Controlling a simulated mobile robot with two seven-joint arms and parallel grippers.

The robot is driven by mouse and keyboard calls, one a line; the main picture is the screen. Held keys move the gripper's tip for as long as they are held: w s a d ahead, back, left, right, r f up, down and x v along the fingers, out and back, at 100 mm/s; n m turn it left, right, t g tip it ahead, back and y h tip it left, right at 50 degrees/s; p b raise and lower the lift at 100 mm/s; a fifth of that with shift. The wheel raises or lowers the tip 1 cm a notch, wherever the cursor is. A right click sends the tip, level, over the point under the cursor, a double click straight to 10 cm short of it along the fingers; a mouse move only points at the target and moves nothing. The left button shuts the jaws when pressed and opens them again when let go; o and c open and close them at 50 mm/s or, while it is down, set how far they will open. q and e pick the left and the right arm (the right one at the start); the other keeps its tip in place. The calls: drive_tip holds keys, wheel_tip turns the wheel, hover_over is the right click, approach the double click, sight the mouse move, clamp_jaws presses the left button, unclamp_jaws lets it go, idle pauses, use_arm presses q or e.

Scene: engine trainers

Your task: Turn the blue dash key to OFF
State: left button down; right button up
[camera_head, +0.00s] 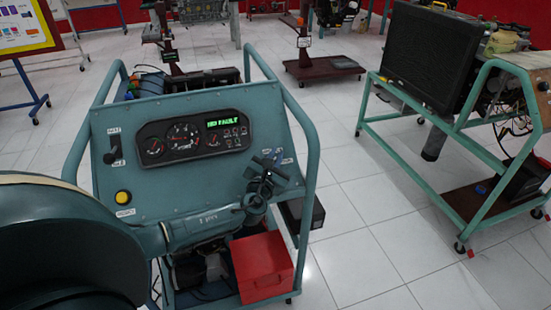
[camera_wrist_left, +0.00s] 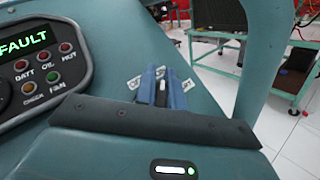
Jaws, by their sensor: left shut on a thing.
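The blue dash key is on the right of the teal engine trainer's sloping panel (camera_head: 190,183), and my left gripper (camera_head: 268,168) covers most of it in the head view. In the left wrist view my left gripper (camera_wrist_left: 162,92) is shut on the key at the panel face, between its two bluish fingers. Small white labels stand around the key, but I cannot read them or tell which one the key points at. My right gripper is not in view.
A gauge cluster (camera_head: 192,138) has a green display reading NO FAULT. A yellow button (camera_head: 123,197) and a toggle switch (camera_head: 115,148) are at the panel's left. A teal tube frame (camera_head: 309,170) edges the panel. A red box (camera_head: 262,268) sits below. Another trainer stands right.

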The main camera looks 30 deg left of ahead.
use_arm(q)
drive_tip(key=n+y+b, duration=0.1)
drive_tip(key=n+y, duration=0.1)
drive_tip(key=n+g+y+b, duration=0.1)
drive_tip(key=n+y, duration=0.2)
drive_tip(key=shift+s+a+f+b, duration=0.1)
drive_tip(key=shift+a+b, duration=0.05)
drive_tip(key=shift+b, duration=0.25)
drive_tip(key=n+y, duration=0.1)
drive_tip(key=n+g+y+b, duration=0.1)
drive_tip(key=n, duration=0.1)
drive_tip(key=shift+s+a+n+y+b, duration=0.1)
drive_tip(key=shift+a+n+y+b, duration=0.1)
drive_tip(key=shift+n+y+b, duration=0.15)
drive_tip(key=shift+s+a+n+g+y+b, duration=0.1)
drive_tip(key=shift+n+g+y+b, duration=0.35)
drive_tip(key=shift+n+g+y, duration=0.55)
drive_tip(key=shift+r+n+g+y, duration=0.25)
drive_tip(key=shift+n+g+y, duration=0.15)
drive_tip(key=shift+n, duration=0.25)
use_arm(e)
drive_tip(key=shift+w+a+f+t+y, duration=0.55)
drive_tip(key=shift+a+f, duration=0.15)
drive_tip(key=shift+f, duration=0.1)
use_arm(q)
drive_tip(key=c, duration=1.6)
unclamp_jaws()
drive_tip(key=shift+o, duration=0.6)
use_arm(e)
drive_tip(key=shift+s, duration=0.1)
